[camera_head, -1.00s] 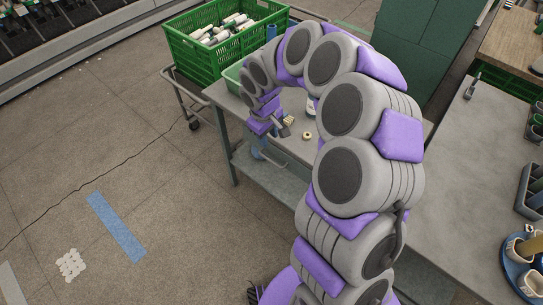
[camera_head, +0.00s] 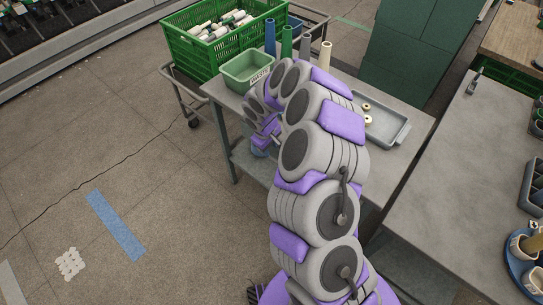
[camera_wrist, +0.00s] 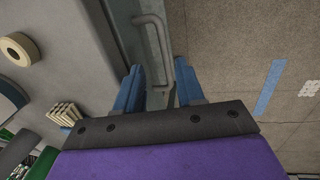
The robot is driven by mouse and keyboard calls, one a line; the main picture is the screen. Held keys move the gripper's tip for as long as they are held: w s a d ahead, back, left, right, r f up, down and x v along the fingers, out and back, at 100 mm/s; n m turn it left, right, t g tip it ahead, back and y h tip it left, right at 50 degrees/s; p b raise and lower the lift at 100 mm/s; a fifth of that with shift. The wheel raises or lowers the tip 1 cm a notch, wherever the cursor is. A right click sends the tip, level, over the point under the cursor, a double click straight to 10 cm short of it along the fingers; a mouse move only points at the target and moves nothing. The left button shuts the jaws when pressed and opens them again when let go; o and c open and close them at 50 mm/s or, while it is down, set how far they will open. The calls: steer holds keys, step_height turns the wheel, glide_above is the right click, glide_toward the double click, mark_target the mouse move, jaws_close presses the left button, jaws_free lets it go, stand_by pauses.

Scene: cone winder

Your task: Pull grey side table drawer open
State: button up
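The grey side table (camera_head: 222,97) stands in the middle of the head view, partly covered by my arm. In the wrist view its greenish-grey drawer front (camera_wrist: 118,32) runs along the edge of the tabletop. A grey bar handle (camera_wrist: 156,42) is fixed to this front. My gripper (camera_wrist: 158,82) has two blue fingers standing apart, one on each side of the handle's near end. I cannot tell whether either finger touches the handle. The drawer looks closed, though my gripper covers part of it. In the head view my arm hides the handle.
On the tabletop are a pale green bin (camera_head: 246,70), upright tubes (camera_head: 287,42) and a grey tray (camera_head: 388,130). A green crate (camera_head: 188,58) on a cart stands behind left. A grey worktop (camera_head: 455,170) is at right. The floor (camera_head: 130,130) left of the table is clear.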

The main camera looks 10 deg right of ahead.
mark_target(271, 158)
steer(key=f, duration=0.3)
steer(key=f+b, duration=0.1)
steer(key=f, duration=0.1)
steer(key=shift+w+d+f, duration=0.3)
steer(key=shift+a, duration=0.5)
steer(key=c, duration=0.6)
steer(key=shift+d, duration=0.25)
jaws_close()
